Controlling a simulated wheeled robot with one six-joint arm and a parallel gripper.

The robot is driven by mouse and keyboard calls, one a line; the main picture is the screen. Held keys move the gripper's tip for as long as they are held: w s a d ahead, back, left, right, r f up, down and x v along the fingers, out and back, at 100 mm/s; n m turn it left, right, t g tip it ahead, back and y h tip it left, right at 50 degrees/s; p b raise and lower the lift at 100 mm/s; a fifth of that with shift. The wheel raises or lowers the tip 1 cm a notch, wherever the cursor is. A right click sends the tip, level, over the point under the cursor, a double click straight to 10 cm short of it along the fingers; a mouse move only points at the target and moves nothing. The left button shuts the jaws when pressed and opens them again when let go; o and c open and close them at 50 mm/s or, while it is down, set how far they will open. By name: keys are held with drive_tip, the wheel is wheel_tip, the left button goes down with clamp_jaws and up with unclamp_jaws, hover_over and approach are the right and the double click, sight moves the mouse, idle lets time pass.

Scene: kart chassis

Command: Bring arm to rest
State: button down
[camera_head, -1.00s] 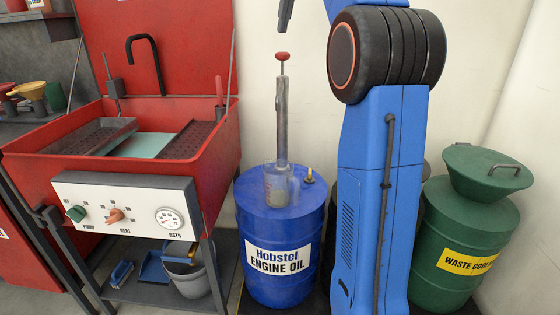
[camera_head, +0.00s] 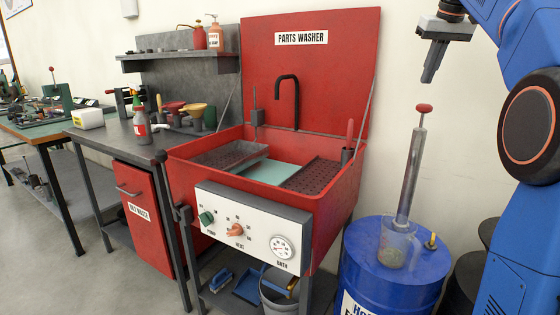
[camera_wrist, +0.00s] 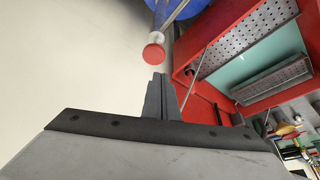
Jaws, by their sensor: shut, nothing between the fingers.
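My gripper (camera_head: 431,72) hangs at the upper right of the head view, fingers pointing down, shut and empty. It is above and a little right of the red knob (camera_head: 424,108) of the oil pump, apart from it. My blue arm (camera_head: 535,110) stands at the right edge. In the wrist view the shut fingers of my gripper (camera_wrist: 160,84) show at the centre, with the red pump knob (camera_wrist: 153,57) just beyond them.
The blue oil drum (camera_head: 365,258) carries the pump (camera_head: 411,175) and a clear jug (camera_head: 396,245). The red parts washer (camera_head: 345,195) stands left of it, with a raised lid (camera_head: 310,75). A grey workbench (camera_head: 115,133) stands further left. Open floor (camera_head: 50,240) shows at lower left.

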drive_tip(key=s+a+f, duration=0.6)
drive_tip(key=s+f, duration=0.2)
drive_tip(key=s, duration=0.1)
drive_tip(key=s+a+f, duration=0.6)
drive_tip(key=s+f, duration=0.3)
drive_tip(key=s+a+f, duration=0.2)
drive_tip(key=s+f, duration=0.8)
drive_tip(key=f, duration=0.3)
drive_tip(key=s+a+f, duration=0.2)
drive_tip(key=s+f, duration=0.7)
drive_tip(key=f, duration=0.4)
drive_tip(key=shift+s+a+n, duration=0.4)
